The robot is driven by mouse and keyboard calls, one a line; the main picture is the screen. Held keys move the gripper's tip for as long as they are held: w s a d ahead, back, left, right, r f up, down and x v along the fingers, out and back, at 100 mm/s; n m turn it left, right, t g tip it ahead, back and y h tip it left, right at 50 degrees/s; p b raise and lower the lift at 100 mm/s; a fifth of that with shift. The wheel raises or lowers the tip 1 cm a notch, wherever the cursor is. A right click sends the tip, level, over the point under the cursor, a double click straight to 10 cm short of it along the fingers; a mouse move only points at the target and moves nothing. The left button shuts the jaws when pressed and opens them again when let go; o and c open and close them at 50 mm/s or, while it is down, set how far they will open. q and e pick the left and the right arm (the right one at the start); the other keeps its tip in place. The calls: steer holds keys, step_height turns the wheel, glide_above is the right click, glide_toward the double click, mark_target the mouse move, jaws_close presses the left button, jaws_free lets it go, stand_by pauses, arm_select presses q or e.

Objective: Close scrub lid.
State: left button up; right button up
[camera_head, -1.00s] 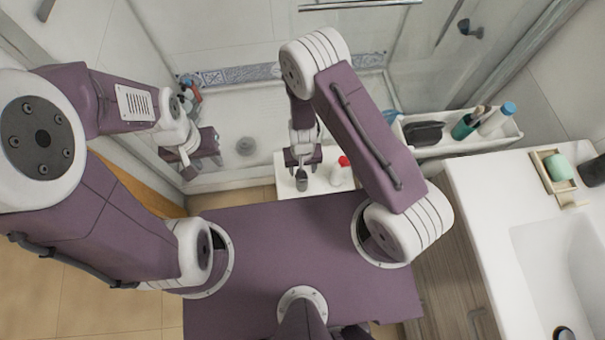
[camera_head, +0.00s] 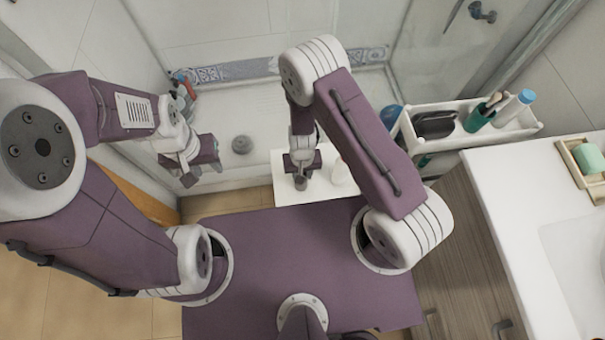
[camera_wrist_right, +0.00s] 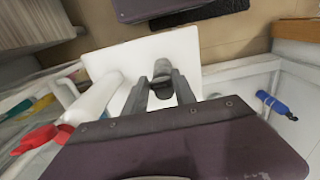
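A small dark grey jar (camera_wrist_right: 162,68), likely the scrub, stands on the white cart top (camera_wrist_right: 110,58) in the right wrist view. My right gripper (camera_wrist_right: 159,76) points at it, its two fingers apart on either side of the jar. A gap shows beside the left finger; contact on the right cannot be told. The dark end of the jar nearest the camera may be its lid; its fit cannot be made out. In the head view the right gripper (camera_head: 301,175) is over the cart, small and partly hiding the jar. My left gripper (camera_head: 189,179) hangs left of the cart, its fingers unclear.
A white rack (camera_head: 460,136) of toiletries and a sink counter (camera_head: 520,200) are on the right. Open floor (camera_head: 240,197) shows left of the cart.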

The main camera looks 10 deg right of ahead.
jaws_close()
steer(key=p, duration=0.4)
steer(key=r+g+p, duration=0.1)
steer(key=p, duration=0.3)
steer(key=shift+w+a+r, duration=0.15)
steer(key=shift+w, duration=0.15)
steer(key=shift+f+g, duration=0.3)
steer(key=shift+f, duration=0.1)
steer(key=w+f+g+b, duration=0.1)
steer(key=b, duration=0.3)
steer(key=shift+f+g, duration=0.3)
steer(key=shift+g, duration=0.1)
steer(key=g+b, duration=0.1)
steer(key=b, duration=0.2)
steer(key=w+g+b, duration=0.1)
steer(key=b, duration=0.3)
steer(key=shift+r+g, duration=0.1)
steer(key=shift+g, duration=0.3)
steer(key=shift+r+g+b, duration=0.25)
steer(key=shift+g+b, duration=0.15)
steer(key=shift+b, duration=0.5)
steer(key=shift+r, duration=0.2)
